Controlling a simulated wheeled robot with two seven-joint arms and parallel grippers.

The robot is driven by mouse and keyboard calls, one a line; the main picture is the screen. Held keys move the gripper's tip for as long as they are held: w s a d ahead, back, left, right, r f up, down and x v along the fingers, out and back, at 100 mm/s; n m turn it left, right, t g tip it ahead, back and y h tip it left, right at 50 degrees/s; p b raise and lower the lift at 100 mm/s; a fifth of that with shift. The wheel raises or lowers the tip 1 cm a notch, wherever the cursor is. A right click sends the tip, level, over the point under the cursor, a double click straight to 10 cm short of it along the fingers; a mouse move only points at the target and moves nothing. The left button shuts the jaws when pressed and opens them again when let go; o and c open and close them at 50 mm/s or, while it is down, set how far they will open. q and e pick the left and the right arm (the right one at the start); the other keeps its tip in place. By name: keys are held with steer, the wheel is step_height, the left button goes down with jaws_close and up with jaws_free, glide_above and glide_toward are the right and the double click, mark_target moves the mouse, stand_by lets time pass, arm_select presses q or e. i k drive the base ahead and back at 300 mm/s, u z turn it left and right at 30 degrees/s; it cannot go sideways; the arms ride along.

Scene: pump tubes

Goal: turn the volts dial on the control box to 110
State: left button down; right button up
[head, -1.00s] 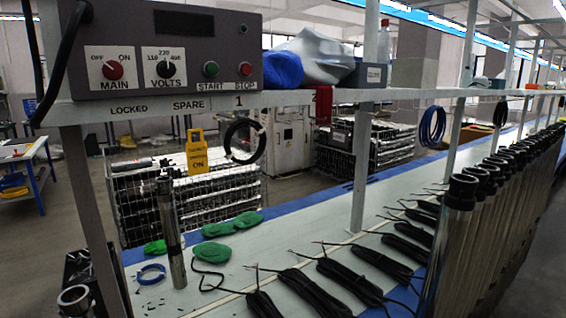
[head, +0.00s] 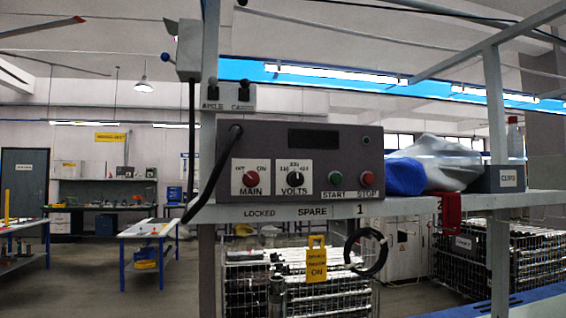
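The grey control box (head: 330,150) sits on a shelf in the middle of the head view, its front facing me. The black volts dial (head: 294,175) is on a white plate left of the middle of its front. The marks 110, 220 and a third number run from left to right above the dial. The pointer is too small for me to tell where it points. Neither of my grippers shows in the head view.
A red main knob (head: 250,179) is left of the volts dial; green start (head: 335,178) and red stop (head: 367,178) buttons are right of it. A black cable (head: 212,185) hangs past the box's left side. A shelf post (head: 208,90) stands beside it.

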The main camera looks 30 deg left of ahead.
mark_target(295, 179)
steer(key=z, duration=2.2)
steer(key=k, duration=1.5)
steer(key=u, duration=2.45)
steer(key=i, duration=0.5)
